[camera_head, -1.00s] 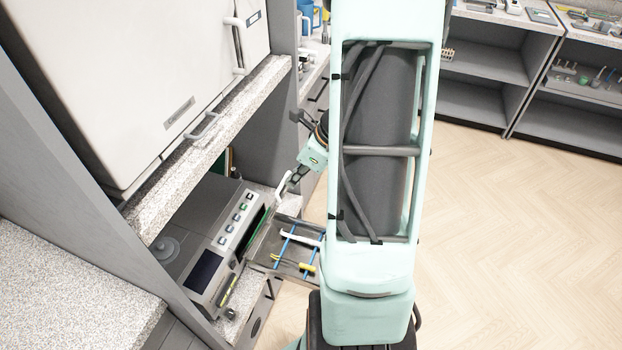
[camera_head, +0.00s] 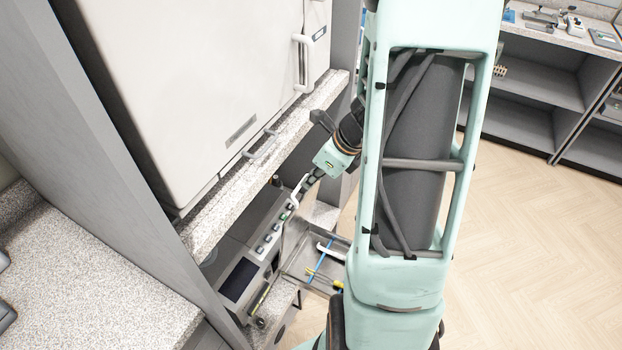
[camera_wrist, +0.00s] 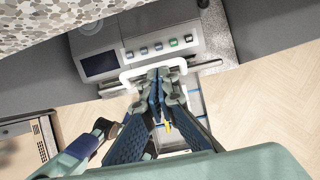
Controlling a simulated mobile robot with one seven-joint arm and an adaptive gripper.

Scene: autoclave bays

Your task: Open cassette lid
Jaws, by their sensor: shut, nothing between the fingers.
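The cassette shows as a grey metal tray (camera_head: 300,268) sticking out of the front of the autoclave unit (camera_head: 245,262). Blue rods (camera_head: 322,262) and a yellow piece lie in it, and a white handle shows at its outer end. The lid (camera_head: 291,236) appears tilted up steeply on the unit side of the tray, with a white loop handle (camera_head: 297,192) at its top. My gripper (camera_head: 314,178) is at this handle. In the wrist view my gripper (camera_wrist: 164,82) is shut and empty, with the handle (camera_wrist: 130,77) just beyond the fingertips. Contact cannot be told.
The unit's display (camera_head: 240,279) and buttons (camera_head: 267,243) are close to the handle. Open floor (camera_head: 540,250) lies to the right, with shelves (camera_head: 530,125) behind.

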